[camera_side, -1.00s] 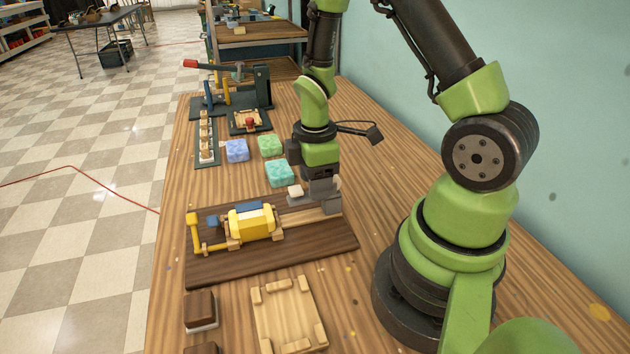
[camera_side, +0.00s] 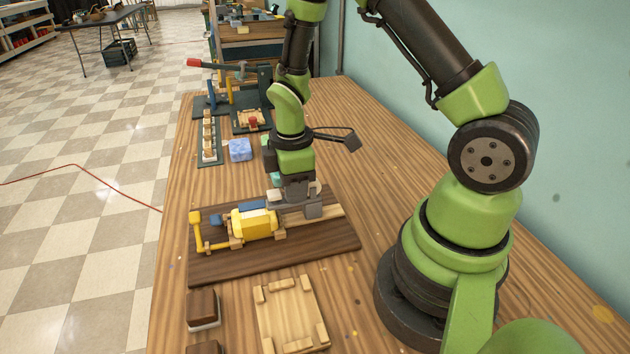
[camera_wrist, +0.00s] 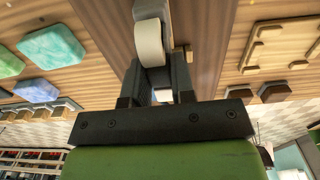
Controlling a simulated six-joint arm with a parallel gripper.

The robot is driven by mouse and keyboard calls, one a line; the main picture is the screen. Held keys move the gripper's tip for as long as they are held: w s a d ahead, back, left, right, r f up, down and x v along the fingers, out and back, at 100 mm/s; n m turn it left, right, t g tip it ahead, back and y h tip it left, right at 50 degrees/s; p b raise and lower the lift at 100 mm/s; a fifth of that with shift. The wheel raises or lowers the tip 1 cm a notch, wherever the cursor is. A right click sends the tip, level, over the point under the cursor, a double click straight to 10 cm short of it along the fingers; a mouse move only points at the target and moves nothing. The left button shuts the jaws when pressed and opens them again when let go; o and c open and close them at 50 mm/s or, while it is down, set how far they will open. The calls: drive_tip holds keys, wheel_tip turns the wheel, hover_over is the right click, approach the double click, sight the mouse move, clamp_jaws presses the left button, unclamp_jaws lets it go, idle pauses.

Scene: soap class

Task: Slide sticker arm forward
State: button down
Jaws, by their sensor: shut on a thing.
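A dark wooden board (camera_side: 310,246) carries a yellow roller body (camera_side: 253,224) with a yellow crank frame (camera_side: 196,232) at its left. A light wooden rail (camera_side: 328,211) runs along the board's back. The sticker arm, a sliding piece with a white end (camera_side: 274,195), sits on this rail beside a blue part (camera_side: 250,205). My gripper (camera_side: 298,203) is down at the rail, shut on the sliding piece; its fingers hide much of it. In the wrist view, my gripper (camera_wrist: 158,88) has a whitish rounded part (camera_wrist: 149,42) at its fingertips.
A wooden tray (camera_side: 291,312) and a brown stamp-like block (camera_side: 202,306) lie in front of the board. A blue soap (camera_side: 240,150) stands behind it; green soaps (camera_wrist: 52,44) show in the wrist view. A lever press (camera_side: 262,88) stands farther back.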

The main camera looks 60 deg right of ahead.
sight(268, 194)
drive_tip(key=w+a, duration=0.3)
drive_tip(key=shift+w+a, duration=0.15)
drive_tip(key=shift+w, duration=0.05)
drive_tip(key=c, duration=1)
unclamp_jaws()
drive_tip(key=shift+o, duration=0.2)
drive_tip(key=shift+r, duration=0.15)
wheel_tip(268, 194, up, 10)
